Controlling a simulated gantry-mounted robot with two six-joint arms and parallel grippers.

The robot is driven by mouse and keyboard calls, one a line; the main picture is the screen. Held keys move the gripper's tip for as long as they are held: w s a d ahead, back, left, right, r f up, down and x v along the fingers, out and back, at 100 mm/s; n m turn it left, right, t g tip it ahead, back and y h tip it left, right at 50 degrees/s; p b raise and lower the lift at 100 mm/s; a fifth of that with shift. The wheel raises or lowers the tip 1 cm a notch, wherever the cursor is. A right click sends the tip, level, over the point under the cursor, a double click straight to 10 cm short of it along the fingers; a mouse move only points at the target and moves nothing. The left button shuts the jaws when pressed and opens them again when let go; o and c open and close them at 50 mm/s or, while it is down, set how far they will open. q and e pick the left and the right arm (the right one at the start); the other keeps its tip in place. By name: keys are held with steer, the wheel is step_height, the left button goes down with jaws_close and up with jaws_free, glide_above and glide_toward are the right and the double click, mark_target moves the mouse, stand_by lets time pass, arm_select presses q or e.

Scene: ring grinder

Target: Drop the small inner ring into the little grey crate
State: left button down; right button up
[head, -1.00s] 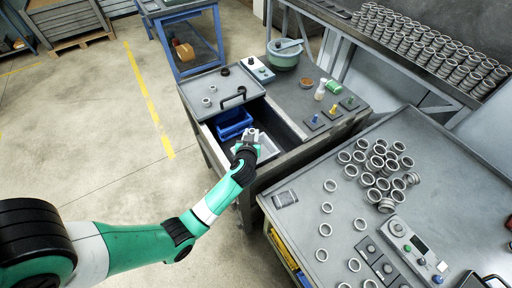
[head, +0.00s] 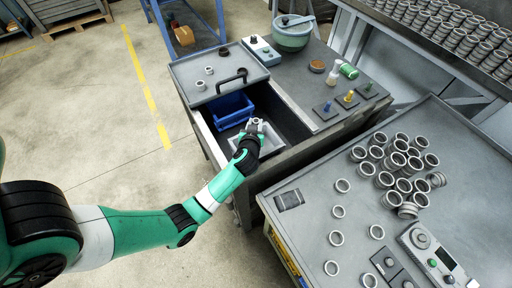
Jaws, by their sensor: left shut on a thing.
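The little grey crate (head: 272,146) sits in the open drawer of the grey cabinet, beside a blue crate (head: 231,110). My left gripper (head: 255,125) is over the grey crate and covers part of it. It is shut on a small light ring, the inner ring (head: 257,121), which shows only as a small shape at the fingertips. I cannot tell how high above the crate floor it is. My right gripper is not in view.
The cabinet top carries two small rings (head: 209,71), a black handle (head: 232,77), a green bowl (head: 291,36) and colored pegs (head: 350,97). Many loose rings (head: 397,160) lie on the right-hand table (head: 310,185). The drawer walls surround both crates.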

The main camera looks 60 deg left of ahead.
arm_select(q)
step_height(320, 180, down, 5)
steer(key=b, duration=0.3)
steer(key=shift+c, duration=2.4)
jaws_free()
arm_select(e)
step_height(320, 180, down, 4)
arm_select(q)
steer(key=shift+r, duration=0.1)
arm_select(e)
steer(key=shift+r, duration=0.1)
